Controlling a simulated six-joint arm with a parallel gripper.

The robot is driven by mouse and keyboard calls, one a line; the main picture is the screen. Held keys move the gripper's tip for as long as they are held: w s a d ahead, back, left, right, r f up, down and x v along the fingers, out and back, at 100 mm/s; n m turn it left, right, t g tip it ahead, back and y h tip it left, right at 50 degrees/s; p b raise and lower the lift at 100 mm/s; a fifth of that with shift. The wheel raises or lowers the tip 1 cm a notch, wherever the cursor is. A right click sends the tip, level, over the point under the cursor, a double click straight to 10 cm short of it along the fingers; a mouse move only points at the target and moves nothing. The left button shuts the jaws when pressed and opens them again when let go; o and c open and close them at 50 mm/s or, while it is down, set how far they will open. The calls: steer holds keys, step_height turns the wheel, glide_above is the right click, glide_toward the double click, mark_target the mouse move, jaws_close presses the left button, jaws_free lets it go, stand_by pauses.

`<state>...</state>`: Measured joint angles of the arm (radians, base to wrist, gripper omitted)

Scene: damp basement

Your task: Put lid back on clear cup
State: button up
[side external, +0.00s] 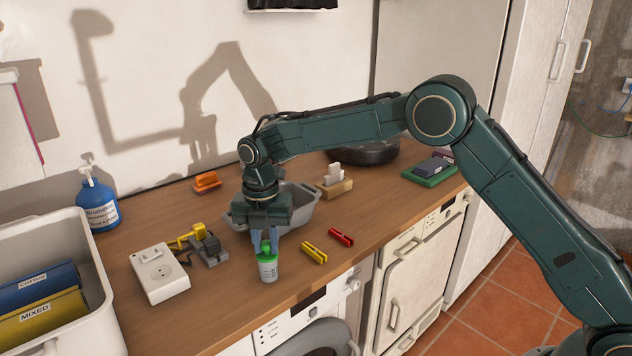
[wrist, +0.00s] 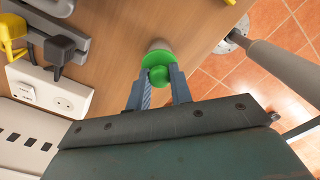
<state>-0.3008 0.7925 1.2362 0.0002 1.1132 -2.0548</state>
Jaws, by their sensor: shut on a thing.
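A small clear cup (side external: 268,269) with a pale label stands upright near the front edge of the wooden counter. The green lid (side external: 264,250) is at the top of the cup; whether it is fully seated I cannot tell. My gripper (side external: 265,243) points down over the cup, its blue-grey fingers shut on the lid. In the wrist view the round lid (wrist: 158,66) with its raised knob lies between the fingertips (wrist: 158,77). The cup (wrist: 159,45) shows only partly past the lid's far edge.
A grey tub (side external: 302,208) stands just behind my gripper. The counter's front edge is close to the cup.

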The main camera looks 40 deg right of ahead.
stand_by(0.4)
steer(key=o, duration=1.5)
steer(key=shift+r, duration=0.2)
steer(key=shift+r, duration=3.3)
jaws_close()
